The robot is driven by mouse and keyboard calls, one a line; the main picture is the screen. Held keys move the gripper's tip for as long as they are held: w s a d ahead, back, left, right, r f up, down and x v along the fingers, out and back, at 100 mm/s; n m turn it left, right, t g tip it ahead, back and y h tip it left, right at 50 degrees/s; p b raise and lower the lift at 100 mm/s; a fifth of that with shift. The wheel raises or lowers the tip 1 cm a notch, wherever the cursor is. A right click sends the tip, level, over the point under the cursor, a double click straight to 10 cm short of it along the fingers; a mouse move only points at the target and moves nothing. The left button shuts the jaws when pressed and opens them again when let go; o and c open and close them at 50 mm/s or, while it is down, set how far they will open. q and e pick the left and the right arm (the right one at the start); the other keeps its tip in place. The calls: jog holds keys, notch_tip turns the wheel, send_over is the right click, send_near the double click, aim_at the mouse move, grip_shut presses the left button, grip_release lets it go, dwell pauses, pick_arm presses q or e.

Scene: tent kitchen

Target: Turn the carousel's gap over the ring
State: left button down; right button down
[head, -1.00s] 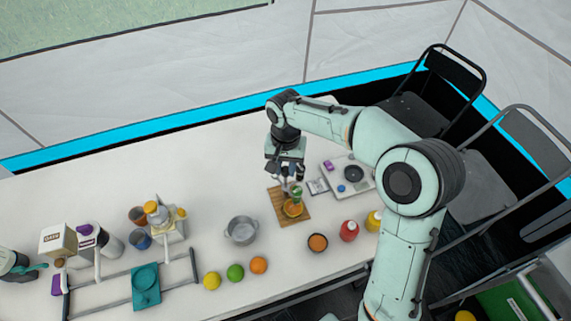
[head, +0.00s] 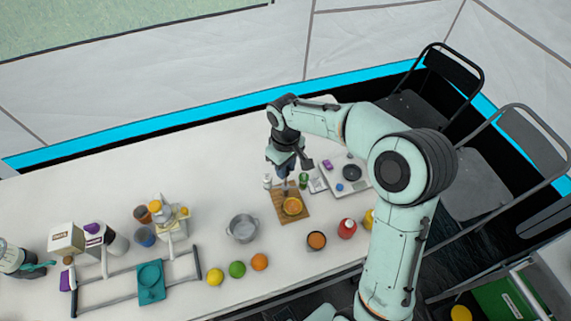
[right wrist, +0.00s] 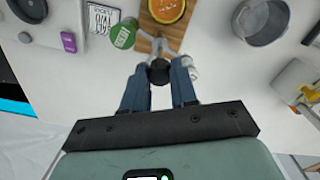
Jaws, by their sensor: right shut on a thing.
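My right gripper (head: 284,172) points down over the far edge of a wooden board (head: 302,213). In the right wrist view its fingers (right wrist: 158,75) are shut on a black knob (right wrist: 159,70), which I take as the carousel's hub. Pale forked arms (right wrist: 157,44) spread from it above the board, with an open space between them facing an orange round piece (right wrist: 166,8), probably the ring. It also shows on the board in the head view (head: 292,206). A green jar (right wrist: 123,35) and a white jar (right wrist: 192,67) stand on either side.
A steel pot (head: 242,229) stands left of the board, and a scale-like plate (head: 345,176) lies to its right. An orange-topped cup (head: 316,241), a red bottle (head: 347,229) and several fruits (head: 237,269) stand along the near edge.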

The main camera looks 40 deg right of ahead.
pick_arm(q)
jog(key=shift+w+r+p, duration=0.25)
jog(key=shift+r+p, duration=0.05)
jog(key=shift+r, duration=0.2)
pick_arm(e)
jog(key=shift+n, duration=2)
jog(key=c, duration=0.9)
grip_release()
pick_arm(q)
jog(key=shift+w+r+p, duration=0.8)
jog(key=shift+r+p, duration=0.05)
jog(key=shift+r, duration=0.25)
pick_arm(e)
notch_tip(320, 180, up, 14)
jog(key=shift+f, duration=0.25)
